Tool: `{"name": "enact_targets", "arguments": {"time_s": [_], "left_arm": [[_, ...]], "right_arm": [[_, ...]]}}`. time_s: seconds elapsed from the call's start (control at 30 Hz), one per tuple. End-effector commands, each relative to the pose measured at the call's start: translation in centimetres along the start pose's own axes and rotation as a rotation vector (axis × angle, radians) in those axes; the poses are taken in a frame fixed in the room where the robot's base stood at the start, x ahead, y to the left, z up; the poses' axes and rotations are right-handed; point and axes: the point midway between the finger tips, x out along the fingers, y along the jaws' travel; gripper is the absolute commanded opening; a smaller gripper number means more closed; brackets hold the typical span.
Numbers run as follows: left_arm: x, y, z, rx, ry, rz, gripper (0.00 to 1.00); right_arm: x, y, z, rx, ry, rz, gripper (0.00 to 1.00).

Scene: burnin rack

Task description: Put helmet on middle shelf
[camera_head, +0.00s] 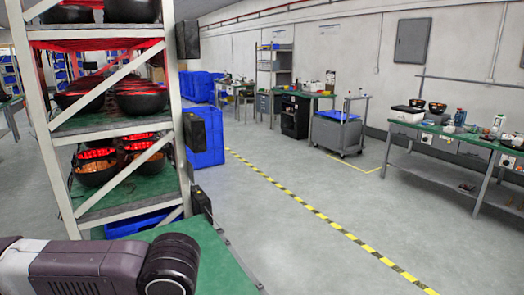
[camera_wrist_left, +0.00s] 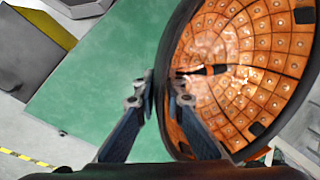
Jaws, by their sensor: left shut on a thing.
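In the left wrist view my left gripper (camera_wrist_left: 163,92) is shut on the rim of a helmet (camera_wrist_left: 240,60). The helmet has a dark rim and an orange, tiled inside that faces the camera; it is tilted on edge and cut off by the frame. In the head view the rack (camera_head: 180,120) stands at the left. Its middle shelf (camera_head: 72,125) is green and holds dark helmets (camera_head: 142,100). The held helmet and both grippers are out of the head view; only part of my arm shows at the bottom left.
A lower shelf (camera_head: 105,211) holds red-lit helmets (camera_head: 95,168). A green tabletop (camera_head: 222,268) lies in front of the rack, and also shows in the wrist view (camera_wrist_left: 100,75). A workbench (camera_head: 450,133) stands at the right. The floor between is clear.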

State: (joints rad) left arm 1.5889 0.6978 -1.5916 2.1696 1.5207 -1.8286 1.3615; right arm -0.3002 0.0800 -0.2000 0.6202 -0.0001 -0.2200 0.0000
Motion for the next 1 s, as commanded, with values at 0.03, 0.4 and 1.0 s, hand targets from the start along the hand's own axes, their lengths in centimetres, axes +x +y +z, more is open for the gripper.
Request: {"name": "enact_targets", "arguments": {"time_s": [0.03, 0.4, 1.0], "left_arm": [[0.1, -0.1, 0.4, -0.032, -0.008, -0.002, 0.0], [0.3, -0.3, 1.4, -0.102, -0.027, 0.001, 0.0], [0.3, -0.2, 1.4, -0.099, -0.029, 0.001, 0.0]], "right_arm": [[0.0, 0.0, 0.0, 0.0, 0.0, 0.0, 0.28], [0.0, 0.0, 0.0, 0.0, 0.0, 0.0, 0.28], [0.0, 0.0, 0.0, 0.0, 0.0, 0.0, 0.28]]}}
